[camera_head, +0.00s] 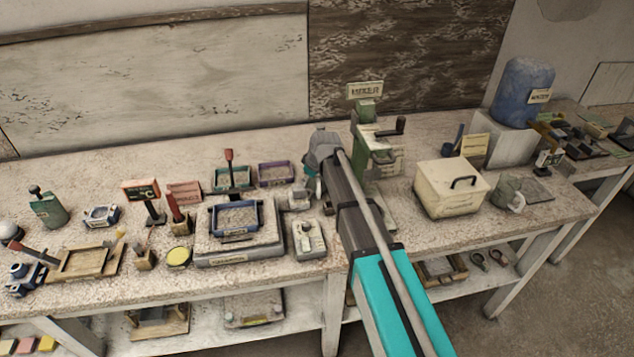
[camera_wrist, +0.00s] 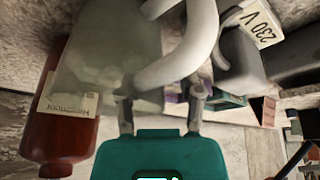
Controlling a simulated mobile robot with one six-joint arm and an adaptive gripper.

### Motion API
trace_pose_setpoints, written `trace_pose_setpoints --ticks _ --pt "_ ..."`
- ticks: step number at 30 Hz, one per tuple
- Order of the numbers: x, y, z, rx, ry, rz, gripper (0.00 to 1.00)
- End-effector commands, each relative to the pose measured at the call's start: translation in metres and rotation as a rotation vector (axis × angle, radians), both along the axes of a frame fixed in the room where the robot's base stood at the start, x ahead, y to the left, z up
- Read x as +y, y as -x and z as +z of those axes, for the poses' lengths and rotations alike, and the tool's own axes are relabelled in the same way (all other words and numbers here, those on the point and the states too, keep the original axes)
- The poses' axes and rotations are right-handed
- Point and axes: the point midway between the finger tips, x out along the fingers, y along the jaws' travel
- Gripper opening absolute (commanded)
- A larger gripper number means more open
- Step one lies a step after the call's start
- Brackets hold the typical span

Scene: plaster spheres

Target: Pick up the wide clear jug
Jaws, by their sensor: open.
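A pale, translucent jug (camera_wrist: 112,45) with a thick white curved handle (camera_wrist: 195,50) fills the upper middle of the wrist view. My gripper (camera_wrist: 161,97) is open, its two fingertips just below the handle in the picture. The lower end of the handle shows between the fingertips; I cannot tell whether they touch it. In the head view the gripper end (camera_head: 312,183) is beside the mixer, mostly hidden by my arm, and the jug there is not clear. A clear vessel with a white part (camera_head: 510,193) stands right of a cream box.
A red labelled bottle (camera_wrist: 60,125) stands close beside the jug. A grey block with a 230 V plate (camera_wrist: 262,24) is on its other side. The green mixer (camera_head: 366,135) and cream lidded box (camera_head: 450,192) are near my arm. Trays and tools crowd the left bench.

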Motion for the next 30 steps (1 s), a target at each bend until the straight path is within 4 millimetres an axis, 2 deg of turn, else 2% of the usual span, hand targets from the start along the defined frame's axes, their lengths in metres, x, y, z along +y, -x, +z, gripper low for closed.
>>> trace_pose_setpoints --ticks 9,11,17,30 --pt "-0.0001 0.0001 0.0001 0.000 0.000 0.000 0.48" --pt "-0.0001 0.0001 0.0001 0.000 0.000 0.000 0.39" --pt "-0.0002 0.0000 0.0001 0.000 0.000 0.000 0.01" --pt "0.0000 -0.0001 0.0003 -0.001 -0.001 0.000 0.00"
